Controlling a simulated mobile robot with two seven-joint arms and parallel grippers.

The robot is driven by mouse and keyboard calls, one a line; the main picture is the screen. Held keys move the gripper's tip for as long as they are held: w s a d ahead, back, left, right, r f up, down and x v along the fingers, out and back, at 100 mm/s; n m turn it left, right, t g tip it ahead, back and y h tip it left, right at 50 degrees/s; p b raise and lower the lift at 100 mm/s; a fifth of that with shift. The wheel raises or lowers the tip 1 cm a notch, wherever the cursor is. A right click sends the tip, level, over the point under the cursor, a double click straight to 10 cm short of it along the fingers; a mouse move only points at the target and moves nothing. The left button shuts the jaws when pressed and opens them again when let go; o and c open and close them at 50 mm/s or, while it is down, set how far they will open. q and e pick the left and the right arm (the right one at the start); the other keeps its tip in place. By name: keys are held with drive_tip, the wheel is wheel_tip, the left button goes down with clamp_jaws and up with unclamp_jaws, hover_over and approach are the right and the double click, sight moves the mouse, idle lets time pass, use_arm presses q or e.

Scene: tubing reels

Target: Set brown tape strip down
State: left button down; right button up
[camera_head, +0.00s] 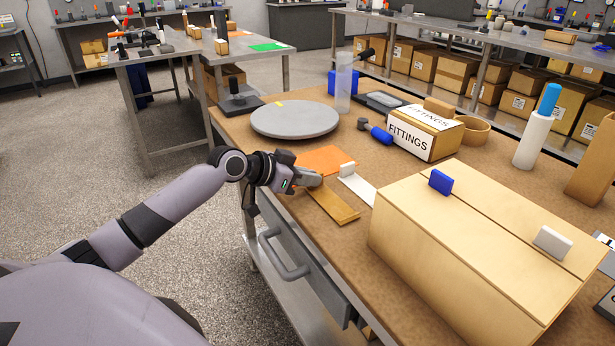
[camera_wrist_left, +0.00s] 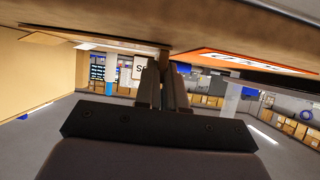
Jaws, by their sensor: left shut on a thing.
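The brown tape strip (camera_head: 335,206) lies flat at the near left edge of the wooden tabletop, or just over it; I cannot tell whether it fully touches. My left gripper (camera_head: 310,180) is at the strip's far end, low over the table, and is shut on it; the jaws hide the held part. In the left wrist view the two fingers (camera_wrist_left: 164,88) are close together, tips near the surface. My right gripper is not in view.
An orange sheet (camera_head: 322,160) and a white strip with a tab (camera_head: 358,186) lie beside the brown strip. A large carton (camera_head: 470,260) with blue and white tabs stands to the right. A grey round plate (camera_head: 294,119) and FITTINGS box (camera_head: 424,132) are behind.

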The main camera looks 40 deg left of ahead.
use_arm(q)
drive_tip(key=shift+f, duration=0.15)
drive_tip(key=c, duration=1.2)
unclamp_jaws()
drive_tip(key=shift+r, duration=0.2)
drive_tip(key=shift+s+a+r, duration=0.1)
drive_tip(key=shift+v, duration=5.8)
drive_tip(key=shift+s, duration=0.15)
